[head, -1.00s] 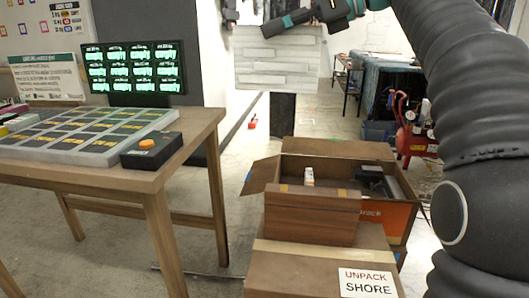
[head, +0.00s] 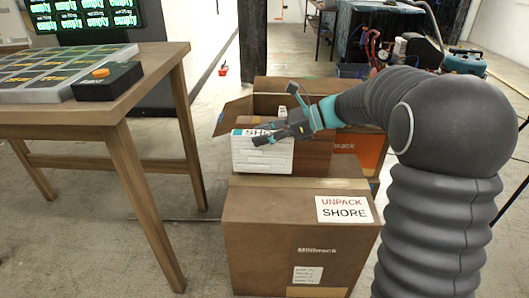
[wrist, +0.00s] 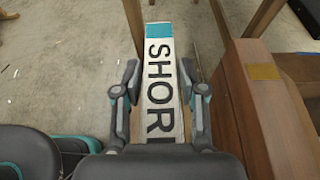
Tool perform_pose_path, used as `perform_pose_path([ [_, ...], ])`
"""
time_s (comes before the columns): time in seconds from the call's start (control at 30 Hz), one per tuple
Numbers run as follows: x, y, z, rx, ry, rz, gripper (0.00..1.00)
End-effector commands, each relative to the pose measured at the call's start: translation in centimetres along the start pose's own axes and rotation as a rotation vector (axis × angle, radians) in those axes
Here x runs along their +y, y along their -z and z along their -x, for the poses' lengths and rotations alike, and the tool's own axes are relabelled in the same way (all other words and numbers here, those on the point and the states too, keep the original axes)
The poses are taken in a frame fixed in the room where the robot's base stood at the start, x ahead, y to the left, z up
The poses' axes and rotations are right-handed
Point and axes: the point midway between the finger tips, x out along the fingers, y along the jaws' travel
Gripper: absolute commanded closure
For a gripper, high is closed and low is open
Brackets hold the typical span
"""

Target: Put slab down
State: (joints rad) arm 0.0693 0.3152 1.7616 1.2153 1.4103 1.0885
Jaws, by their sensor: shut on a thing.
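The slab (head: 262,158) is a white block with a brick-like relief on its face and a label reading "SHO…" with a teal end along its top edge. My gripper (head: 270,136) is shut on this top edge. In the wrist view the slab's lettered edge (wrist: 159,60) lies between the two fingers of my gripper (wrist: 157,85).
An open carton (head: 357,150) stands right behind the slab, its left flap (head: 232,115) sticking out. A wooden table (head: 140,95) with a grey tray (head: 50,75) and a black box with an orange button (head: 101,73) stands at left. Bare floor lies between table and cartons.

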Motion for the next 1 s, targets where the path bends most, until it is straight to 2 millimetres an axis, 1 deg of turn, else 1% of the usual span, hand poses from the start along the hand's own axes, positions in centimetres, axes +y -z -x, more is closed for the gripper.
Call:
perform_pose_path([
  [0.03,0.4,1.3,-0.4,0.000,-0.001,-0.003,1.00],
  [0.13,1.0,2.7,-0.8,0.003,-0.004,0.002,1.00],
  [0.23,1.2,3.4,-1.0,0.004,-0.005,0.003,1.00],
  [0.47,1.3,4.4,-1.4,0.005,-0.004,0.004,1.00],
  [1.0,1.2,9.0,-3.3,0.004,-0.004,0.004,1.00],
])
